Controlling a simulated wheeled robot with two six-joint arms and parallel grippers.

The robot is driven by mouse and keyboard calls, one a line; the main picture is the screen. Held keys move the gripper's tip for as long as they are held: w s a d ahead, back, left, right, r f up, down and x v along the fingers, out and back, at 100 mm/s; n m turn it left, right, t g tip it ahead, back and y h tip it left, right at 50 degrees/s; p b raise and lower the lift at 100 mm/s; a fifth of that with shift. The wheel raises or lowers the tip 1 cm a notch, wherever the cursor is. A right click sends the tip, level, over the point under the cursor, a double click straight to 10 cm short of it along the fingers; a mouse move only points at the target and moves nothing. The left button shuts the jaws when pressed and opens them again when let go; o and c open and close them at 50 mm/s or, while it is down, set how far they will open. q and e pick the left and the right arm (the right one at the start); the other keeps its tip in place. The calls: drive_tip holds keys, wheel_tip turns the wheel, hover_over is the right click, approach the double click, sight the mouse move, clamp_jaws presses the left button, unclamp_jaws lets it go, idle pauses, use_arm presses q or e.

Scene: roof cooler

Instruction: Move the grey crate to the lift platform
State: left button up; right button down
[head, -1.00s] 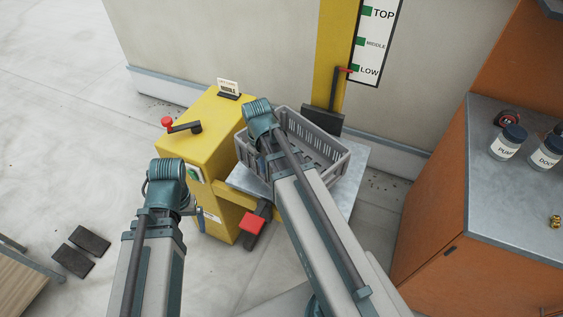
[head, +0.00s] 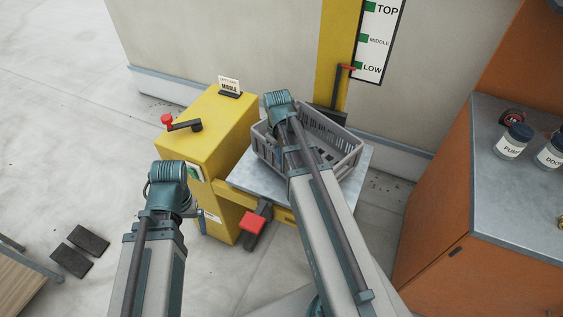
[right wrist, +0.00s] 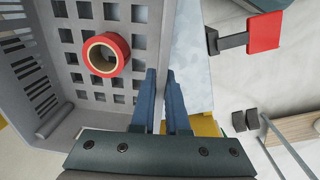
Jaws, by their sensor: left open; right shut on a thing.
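The grey crate (head: 343,160), with slotted walls, is upright over the lift platform (head: 262,186), a grey metal plate beside a yellow housing. Whether its base touches the plate is hard to tell. The crate floor (right wrist: 90,38) shows in the right wrist view with a red tape roll (right wrist: 106,54) inside. My right gripper (right wrist: 160,76) is shut on the crate's near wall, one finger on each side. In the head view my own arm hides it and part of the crate. My left gripper (head: 192,210) is open and empty, left of the platform, in front of the yellow housing.
The yellow lift housing (head: 212,125) bears a red-knobbed lever (head: 182,124) and a small sign. A red pedal (head: 253,222) sticks out in front. The lift mast (head: 334,60) and wall stand behind. An orange cabinet (head: 436,215) with jars is at right.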

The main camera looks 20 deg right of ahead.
use_arm(q)
drive_tip(key=shift+f+b, duration=0.5)
drive_tip(key=shift+f, duration=0.4)
use_arm(e)
drive_tip(key=shift+f, duration=0.9)
drive_tip(key=shift+f, duration=0.2)
use_arm(q)
drive_tip(key=shift+f, duration=0.15)
use_arm(e)
drive_tip(key=c, duration=0.9)
unclamp_jaws()
drive_tip(key=shift+r, duration=0.2)
wheel_tip(320, 180, up, 12)
drive_tip(key=p, duration=1.2)
use_arm(q)
wheel_tip(320, 180, up, 12)
use_arm(e)
drive_tip(key=s+a, duration=0.4)
drive_tip(key=a, duration=0.3)
drive_tip(key=s+a, duration=0.4)
drive_tip(key=a, duration=0.3)
drive_tip(key=s+a, duration=0.4)
drive_tip(key=a, duration=0.3)
drive_tip(key=shift+s+a, duration=0.3)
drive_tip(key=shift+a, duration=0.1)
